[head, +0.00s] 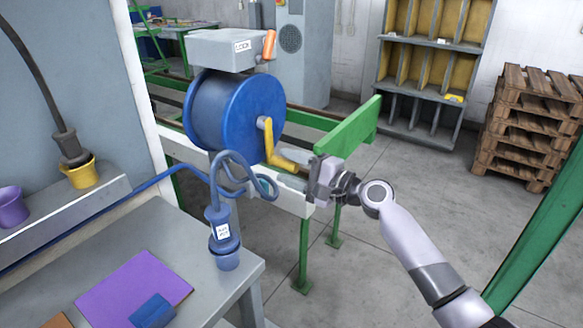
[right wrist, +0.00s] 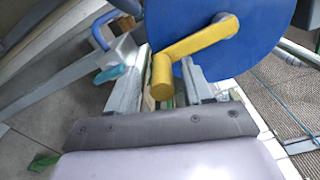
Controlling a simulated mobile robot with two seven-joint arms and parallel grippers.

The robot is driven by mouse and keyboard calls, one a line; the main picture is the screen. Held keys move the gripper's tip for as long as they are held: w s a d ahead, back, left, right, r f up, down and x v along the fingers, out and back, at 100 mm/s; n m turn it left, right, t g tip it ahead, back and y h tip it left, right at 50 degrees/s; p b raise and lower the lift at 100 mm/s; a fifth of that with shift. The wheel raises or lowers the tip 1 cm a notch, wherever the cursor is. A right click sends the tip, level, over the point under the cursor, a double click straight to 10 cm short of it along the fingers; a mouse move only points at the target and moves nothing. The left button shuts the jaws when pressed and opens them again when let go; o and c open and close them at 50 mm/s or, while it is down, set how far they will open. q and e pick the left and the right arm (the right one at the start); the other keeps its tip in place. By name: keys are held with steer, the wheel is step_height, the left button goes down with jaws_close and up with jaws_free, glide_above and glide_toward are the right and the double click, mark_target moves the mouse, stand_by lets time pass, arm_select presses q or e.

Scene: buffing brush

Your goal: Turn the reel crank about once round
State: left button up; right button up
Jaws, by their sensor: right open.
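The blue reel (head: 238,115) stands on a white beam below a grey box. Its yellow crank (head: 271,143) hangs down from the hub, with the handle pointing toward my right gripper (head: 308,172). In the right wrist view the crank arm (right wrist: 205,40) slants from the hub down to the left, and its handle end (right wrist: 161,76) lies between the two fingers of my right gripper (right wrist: 165,82). The fingers are open, with a gap visible on the right side of the handle. My left gripper is not in view.
A grey box with an orange handle (head: 269,44) sits just above the reel. A blue cable with a plug (head: 222,232) hangs in front. A grey bench (head: 215,285) is at lower left. Pallets (head: 530,125) stand far right.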

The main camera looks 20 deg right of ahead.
steer(key=shift+b+v, duration=0.4)
steer(key=shift+v, duration=3.2)
steer(key=s+a+f+n+g+h, duration=0.1)
steer(key=s+f+n+h, duration=0.2)
steer(key=s+f, duration=0.5)
steer(key=s+a+f+n+g+h, duration=0.1)
steer(key=s+f+n+h, duration=0.2)
steer(key=f, duration=0.9)
steer(key=s+f+n+h, duration=0.1)
steer(key=s+f+n, duration=0.3)
steer(key=s, duration=0.3)
steer(key=s+f+n+g+h+p, duration=0.1)
steer(key=s+f+n, duration=0.3)
steer(key=s, duration=0.4)
steer(key=shift+s+a+n+g+h, duration=0.2)
steer(key=shift+a+n+g+h, duration=0.15)
steer(key=shift+n, duration=0.55)
